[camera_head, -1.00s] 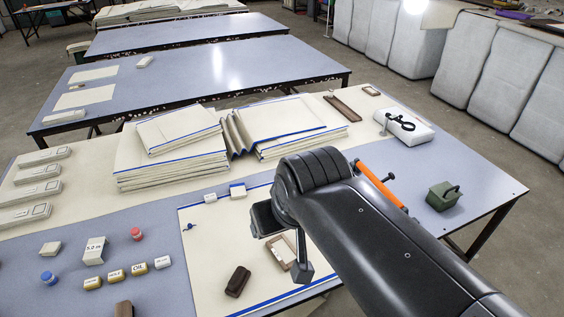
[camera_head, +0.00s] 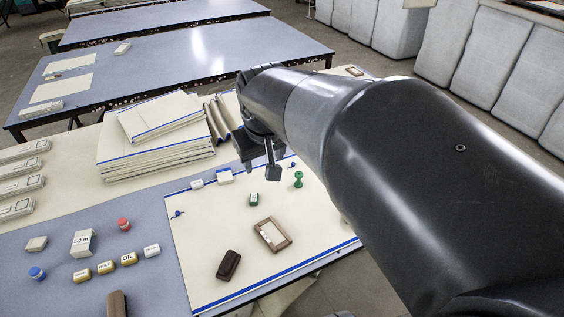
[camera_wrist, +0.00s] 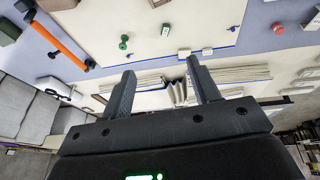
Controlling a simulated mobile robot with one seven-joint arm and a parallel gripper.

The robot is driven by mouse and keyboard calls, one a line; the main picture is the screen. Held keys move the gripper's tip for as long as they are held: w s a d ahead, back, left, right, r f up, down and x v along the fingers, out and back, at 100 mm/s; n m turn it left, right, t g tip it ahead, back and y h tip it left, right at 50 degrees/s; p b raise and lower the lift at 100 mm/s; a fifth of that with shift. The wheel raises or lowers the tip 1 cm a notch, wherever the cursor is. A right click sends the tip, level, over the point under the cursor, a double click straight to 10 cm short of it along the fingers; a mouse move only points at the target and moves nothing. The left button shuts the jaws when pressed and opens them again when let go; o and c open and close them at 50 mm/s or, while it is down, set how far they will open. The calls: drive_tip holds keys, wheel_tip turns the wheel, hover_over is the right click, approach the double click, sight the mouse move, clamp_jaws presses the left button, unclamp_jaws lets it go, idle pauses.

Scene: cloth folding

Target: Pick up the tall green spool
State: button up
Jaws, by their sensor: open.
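The tall green spool (camera_head: 298,179) stands on the cream cloth (camera_head: 190,235) with the blue edge stripe, near the cloth's far right part. In the wrist view the spool (camera_wrist: 123,43) shows upside down, above the left finger and well apart from it. My gripper (camera_head: 266,170) hangs to the left of the spool in the head view, partly covered by my arm. In the wrist view my gripper (camera_wrist: 164,80) has its two fingers wide apart with nothing between them.
A small green labelled block (camera_head: 254,200), a wooden frame (camera_head: 272,235) and a dark brown block (camera_head: 228,265) lie near the spool. Folded cloth stacks (camera_head: 155,150) rise behind. An orange bar (camera_wrist: 58,42) and a dark green box (camera_wrist: 9,32) show in the wrist view.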

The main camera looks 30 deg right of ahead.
drive_tip(key=w+d+f+g, duration=0.1)
drive_tip(key=w+d+f, duration=0.25)
drive_tip(key=w, duration=0.35)
drive_tip(key=g+y, duration=0.1)
drive_tip(key=g, duration=0.2)
hover_over(299, 174)
drive_tip(key=f, duration=2.1)
drive_tip(key=shift+s+a+f, duration=0.35)
drive_tip(key=shift+a+f, duration=0.05)
wheel_tip(299, 174, down, 6)
drive_tip(key=shift+d+r, duration=0.1)
drive_tip(key=shift+w+d+f, duration=0.1)
drive_tip(key=shift+w+f, duration=0.05)
drive_tip(key=shift+f, duration=0.75)
drive_tip(key=shift+w+d+f, duration=0.1)
drive_tip(key=shift+f, duration=0.75)
drive_tip(key=shift+w+d+f, duration=0.1)
drive_tip(key=shift+w+f, duration=0.05)
drive_tip(key=shift+f, duration=0.75)
drive_tip(key=shift+c, duration=0.4)
drive_tip(key=c, duration=1)
drive_tip(key=shift+r, duration=0.1)
